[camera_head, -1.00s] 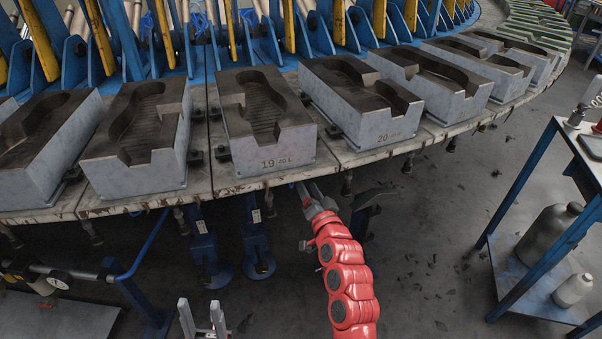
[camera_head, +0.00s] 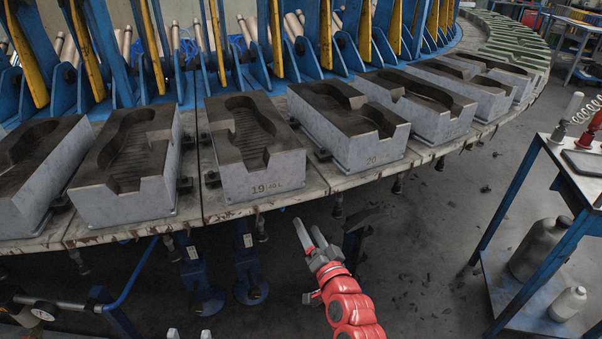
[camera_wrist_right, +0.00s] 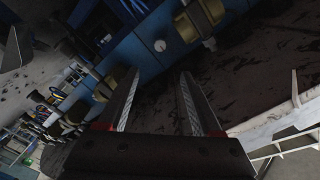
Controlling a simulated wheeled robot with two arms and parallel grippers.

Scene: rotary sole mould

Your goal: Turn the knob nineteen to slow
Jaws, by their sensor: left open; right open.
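The grey mould marked 19 (camera_head: 262,165) sits on the round table's edge. A small dark knob-like fitting (camera_head: 260,228) hangs under the rim below it; I cannot read its setting. My right gripper (camera_head: 308,233) is open and empty, right of that fitting and apart from it, below the rim. In the right wrist view its two parallel fingers (camera_wrist_right: 158,75) have nothing between them. A small pale round face (camera_wrist_right: 160,45) shows on a blue surface beyond the fingers; I cannot tell which part it is. My left gripper (camera_head: 188,335) shows only its open fingertips at the bottom edge.
The mould marked 20 (camera_head: 362,140) stands to the right, with similar fittings under the rim, such as one (camera_head: 338,206) near my right gripper. Blue posts (camera_head: 250,265) stand beneath the table. A blue-framed cart (camera_head: 520,190) is at right. The floor between is open.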

